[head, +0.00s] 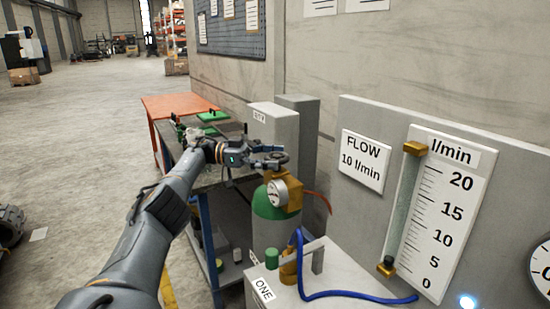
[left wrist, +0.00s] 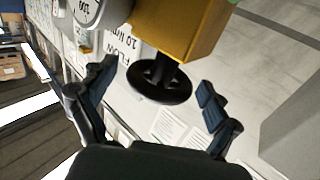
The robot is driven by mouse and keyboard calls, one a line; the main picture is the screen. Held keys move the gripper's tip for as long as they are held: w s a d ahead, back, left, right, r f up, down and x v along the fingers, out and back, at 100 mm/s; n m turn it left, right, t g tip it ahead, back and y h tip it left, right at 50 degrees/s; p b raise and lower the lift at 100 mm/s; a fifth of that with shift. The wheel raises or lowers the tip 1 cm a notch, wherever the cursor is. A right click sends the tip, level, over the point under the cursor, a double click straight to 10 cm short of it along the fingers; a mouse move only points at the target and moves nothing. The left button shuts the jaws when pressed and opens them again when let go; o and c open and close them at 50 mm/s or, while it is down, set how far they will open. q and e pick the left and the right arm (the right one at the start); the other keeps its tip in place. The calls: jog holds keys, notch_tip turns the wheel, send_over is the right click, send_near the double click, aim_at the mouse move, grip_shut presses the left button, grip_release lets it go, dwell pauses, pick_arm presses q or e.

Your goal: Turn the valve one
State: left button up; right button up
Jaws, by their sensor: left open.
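A black handwheel (head: 275,159) sits on the gold valve block (head: 284,189) of a green gas cylinder (head: 274,223), with a round gauge (head: 278,194). My left gripper (head: 269,154) is at this handwheel. In the left wrist view the handwheel (left wrist: 160,84) lies between the spread fingers of my left gripper (left wrist: 158,92), with gaps on both sides; the fingers look open and empty. My right gripper is not in view.
A blue hose (head: 350,295) runs from the brass fitting by the green knob. A panel carries a flow scale (head: 440,205) and a FLOW 10 l/min sign (head: 363,161); its small float sits near 0. A grey bench (head: 206,180) and grey boxes (head: 273,130) stand close behind my left arm.

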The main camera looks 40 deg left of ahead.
aim_at(275, 155)
pick_arm(q)
jog(key=shift+r, duration=0.1)
notch_tip(275, 155, up, 10)
jog(key=shift+f, duration=0.1)
dwell(0.8)
